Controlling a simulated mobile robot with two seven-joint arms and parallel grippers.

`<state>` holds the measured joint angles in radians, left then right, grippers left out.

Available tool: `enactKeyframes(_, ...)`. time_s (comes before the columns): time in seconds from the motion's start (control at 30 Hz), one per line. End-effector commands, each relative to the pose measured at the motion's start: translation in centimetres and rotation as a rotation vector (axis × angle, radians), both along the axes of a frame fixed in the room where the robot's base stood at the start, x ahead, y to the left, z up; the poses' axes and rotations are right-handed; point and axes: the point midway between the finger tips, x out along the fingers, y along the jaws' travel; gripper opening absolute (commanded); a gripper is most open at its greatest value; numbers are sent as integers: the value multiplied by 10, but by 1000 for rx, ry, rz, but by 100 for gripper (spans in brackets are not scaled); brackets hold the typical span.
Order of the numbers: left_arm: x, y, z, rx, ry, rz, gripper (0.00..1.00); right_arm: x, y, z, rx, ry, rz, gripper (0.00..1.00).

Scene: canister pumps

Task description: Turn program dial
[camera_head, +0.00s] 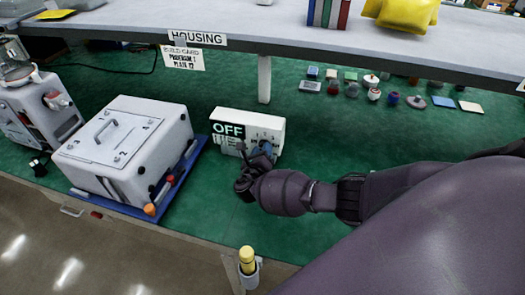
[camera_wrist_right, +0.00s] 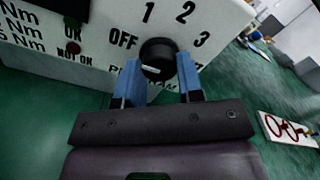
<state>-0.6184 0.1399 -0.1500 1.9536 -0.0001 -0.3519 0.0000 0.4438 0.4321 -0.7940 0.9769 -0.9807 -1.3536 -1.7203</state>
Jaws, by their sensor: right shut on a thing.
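A white controller box (camera_head: 262,121) stands on the green bench top, and its lit display (camera_head: 228,130) reads OFF. In the right wrist view, the black program dial (camera_wrist_right: 158,54) is on the box's white face, with OFF, 1, 2 and 3 printed around it. A small white mark shows on the dial's lower part. My right gripper (camera_wrist_right: 158,66) has its blue fingers on either side of the dial, shut on it. In the head view my right gripper (camera_head: 260,153) is at the box's front and partly hides the dial. My left gripper is not in view.
A white housing (camera_head: 125,145) in a blue tray (camera_head: 153,214) stands left of the box. A shelf (camera_head: 300,45) hangs above, with a build card (camera_head: 183,59) that seems to read program 1. Several small parts lie at the back right. A yellow-topped tool (camera_head: 247,261) hangs at the front edge.

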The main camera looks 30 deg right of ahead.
Motion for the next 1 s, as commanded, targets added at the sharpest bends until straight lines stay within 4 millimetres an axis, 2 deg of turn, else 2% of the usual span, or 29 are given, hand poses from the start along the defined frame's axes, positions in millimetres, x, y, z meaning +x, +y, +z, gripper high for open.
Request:
enactKeyframes(0.27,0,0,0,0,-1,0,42,0,0,1,-3,0,0,11)
enactKeyframes(0.3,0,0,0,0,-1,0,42,0,0,1,-3,0,0,37)
enactKeyframes(0.47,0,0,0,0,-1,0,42,0,0,0,-2,1,1,60)
enactKeyframes(0.77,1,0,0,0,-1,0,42,-1,1,0,-1,1,1,60)
enactKeyframes(1.0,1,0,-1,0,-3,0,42,-17,20,-1,2,1,3,60)
